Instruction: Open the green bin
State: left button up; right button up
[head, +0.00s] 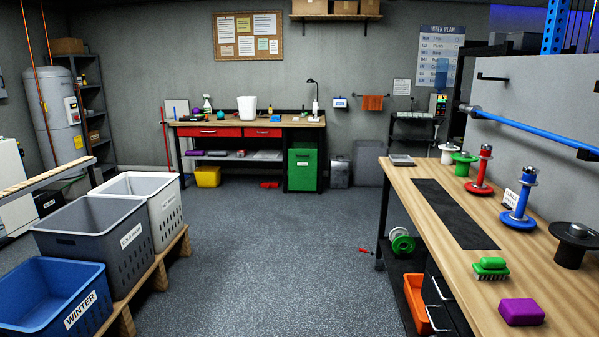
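The green bin (303,170) stands on the floor at the far wall, under the right end of the workbench. Its front is green with a small pale label, and it looks closed. Its upper edge is close below the bench top, and its sides are partly hidden by the dark bench frame. Neither of my grippers shows in this view.
Open grey floor (262,245) lies between me and the far workbench (250,121). Laundry baskets on a low wooden rack (160,272) line the left. A long wooden table (473,235) fills the right. A small red thing (269,185) lies left of the bin.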

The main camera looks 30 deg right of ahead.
aim_at(304, 165)
jog(key=i+l+z, duration=0.35)
jog(key=i+z, duration=0.6)
jog(key=i, duration=6.6)
jog(key=j, duration=0.1)
